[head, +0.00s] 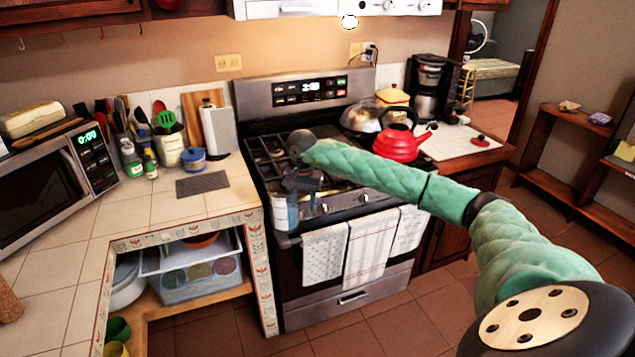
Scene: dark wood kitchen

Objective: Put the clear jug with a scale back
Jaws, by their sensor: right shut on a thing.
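My right arm reaches in from the right, across the front of the stove. Its dark gripper (294,190) is shut on the clear jug with a scale (284,214). The jug hangs below the gripper, in front of the stove's left front edge. It looks roughly upright, with a pale, see-through side. Its upper part is partly hidden by the gripper, and its handle cannot be made out. My left gripper is not in view.
The stove (352,296) has towels on its door and a red kettle (402,144) on top. Left of it, the tiled counter (160,205) has clear room near its front. Below is an open shelf with a clear container (200,283). A microwave (50,180) stands far left.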

